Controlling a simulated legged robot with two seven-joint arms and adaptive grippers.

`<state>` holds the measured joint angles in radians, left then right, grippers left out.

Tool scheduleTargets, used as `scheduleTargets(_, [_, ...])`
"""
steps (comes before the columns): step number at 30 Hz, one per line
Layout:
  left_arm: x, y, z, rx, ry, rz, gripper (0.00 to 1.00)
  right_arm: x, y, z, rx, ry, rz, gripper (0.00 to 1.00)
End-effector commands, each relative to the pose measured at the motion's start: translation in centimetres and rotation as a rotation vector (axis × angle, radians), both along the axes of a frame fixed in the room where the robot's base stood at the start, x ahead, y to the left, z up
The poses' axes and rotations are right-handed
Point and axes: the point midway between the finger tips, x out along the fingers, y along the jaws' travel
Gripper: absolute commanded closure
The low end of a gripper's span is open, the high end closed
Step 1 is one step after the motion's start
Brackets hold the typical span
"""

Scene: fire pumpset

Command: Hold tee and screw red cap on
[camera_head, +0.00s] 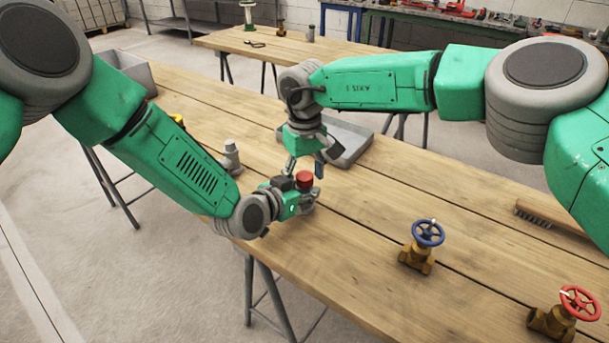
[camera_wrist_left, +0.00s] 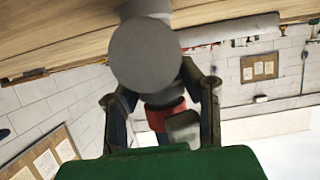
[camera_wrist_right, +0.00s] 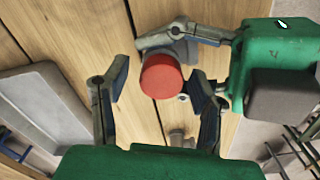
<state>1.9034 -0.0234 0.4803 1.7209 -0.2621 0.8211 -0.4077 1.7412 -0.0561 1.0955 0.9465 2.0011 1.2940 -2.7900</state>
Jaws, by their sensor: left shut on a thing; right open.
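The grey tee (camera_wrist_left: 145,55) is held in my left gripper (camera_wrist_left: 160,92), just above the wooden workbench. Its round grey end fills the middle of the left wrist view. The red cap (camera_head: 304,178) sits at the top of the tee; it also shows in the right wrist view (camera_wrist_right: 161,76). I cannot tell whether it is threaded on. My right gripper (camera_wrist_right: 160,82) points down above the cap. Its fingers are spread on both sides of the cap, with visible gaps. Most of the tee is hidden by the cap and the left fingers.
A grey tray (camera_head: 350,140) lies just behind the grippers. A grey fitting (camera_head: 231,156) stands to their left. A blue-wheel valve (camera_head: 427,236), a red-wheel valve (camera_head: 577,305) and a brush (camera_head: 550,216) lie to the right. The bench front centre is clear.

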Motion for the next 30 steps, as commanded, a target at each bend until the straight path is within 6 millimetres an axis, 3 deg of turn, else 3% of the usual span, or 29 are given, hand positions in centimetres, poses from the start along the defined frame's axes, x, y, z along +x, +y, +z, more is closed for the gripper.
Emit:
scheduleTargets(5, [0.0,-0.1,0.1,-0.001,-0.001,-0.001,1.00,0.0,0.1,0.6,0.003,-0.001,0.000,0.46])
scheduleTargets(15, [0.0,-0.1,0.0,-0.001,0.000,-0.002,1.00,0.0,0.1,4.5,0.002,-0.001,0.000,0.46])
scheduleTargets(21, [0.0,-0.1,0.0,-0.001,-0.001,-0.001,1.00,0.0,0.1,4.6,0.001,0.000,0.000,0.46])
scheduleTargets(22, [0.0,-0.1,0.0,-0.001,-0.001,-0.001,1.00,0.0,0.1,4.5,0.001,0.000,0.000,0.43])
scheduleTargets(24, [0.0,-0.1,0.0,-0.001,-0.001,-0.001,1.00,0.0,0.1,4.5,0.001,0.000,0.000,0.22])
scheduleTargets(30, [0.0,-0.1,0.0,-0.001,-0.001,-0.001,1.00,0.0,0.1,4.5,0.001,0.000,0.001,0.22])
